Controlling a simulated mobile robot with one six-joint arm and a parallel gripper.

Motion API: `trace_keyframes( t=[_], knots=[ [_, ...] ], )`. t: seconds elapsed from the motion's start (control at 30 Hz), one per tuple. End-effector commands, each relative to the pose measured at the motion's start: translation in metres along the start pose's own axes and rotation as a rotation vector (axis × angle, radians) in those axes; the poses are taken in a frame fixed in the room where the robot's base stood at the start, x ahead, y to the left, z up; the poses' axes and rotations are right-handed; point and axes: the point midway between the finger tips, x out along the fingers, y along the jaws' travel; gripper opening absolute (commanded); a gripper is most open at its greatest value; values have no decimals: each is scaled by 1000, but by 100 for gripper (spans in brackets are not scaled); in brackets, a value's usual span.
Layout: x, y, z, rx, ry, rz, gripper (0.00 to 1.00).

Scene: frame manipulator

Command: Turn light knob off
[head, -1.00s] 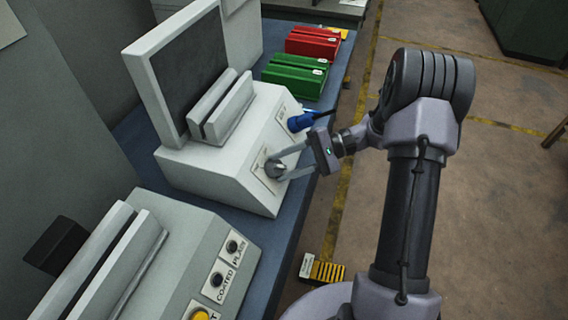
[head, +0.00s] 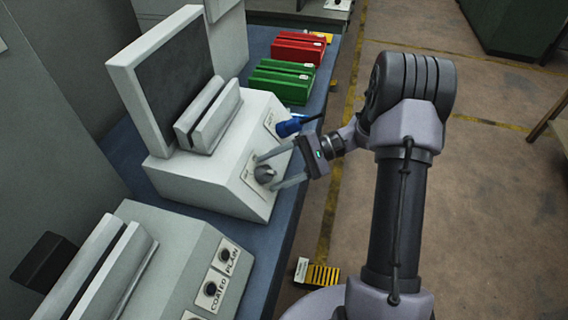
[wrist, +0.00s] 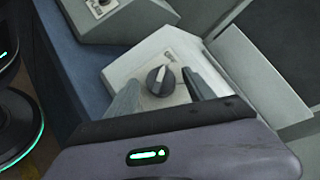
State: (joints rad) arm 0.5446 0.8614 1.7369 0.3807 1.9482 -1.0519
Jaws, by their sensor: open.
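The light knob (head: 265,173) is a dark grey round knob on the sloped front of a pale grey machine (head: 205,182) with an upright dark panel. In the wrist view the knob (wrist: 160,80) shows a white pointer line and sits on a light label plate. My gripper (head: 273,171) is open, with one finger on each side of the knob. In the wrist view the fingertips (wrist: 158,75) flank the knob, with some space visible. Whether either finger touches it I cannot tell.
A blue handle (head: 290,127) sticks out of the same machine beside my gripper. Green (head: 281,83) and red (head: 299,49) boxes lie farther back on the blue bench (head: 285,218). Open floor lies to the right.

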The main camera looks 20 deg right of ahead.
Motion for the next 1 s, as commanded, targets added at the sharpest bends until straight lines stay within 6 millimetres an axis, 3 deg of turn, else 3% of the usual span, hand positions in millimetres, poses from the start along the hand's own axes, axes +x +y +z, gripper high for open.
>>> trace_keyframes(
  t=[0.17, 0.4, 0.6, 0.73, 1.0],
  knots=[
    [-31, -2, 2, 2, 3, -2, 62],
    [-104, -3, 2, 1, 4, -3, 62],
    [-153, -2, 2, 0, 3, -1, 62],
    [-168, -1, 1, 0, 1, -1, 62],
    [-172, 0, 0, 0, 1, 0, 62]
  ],
)
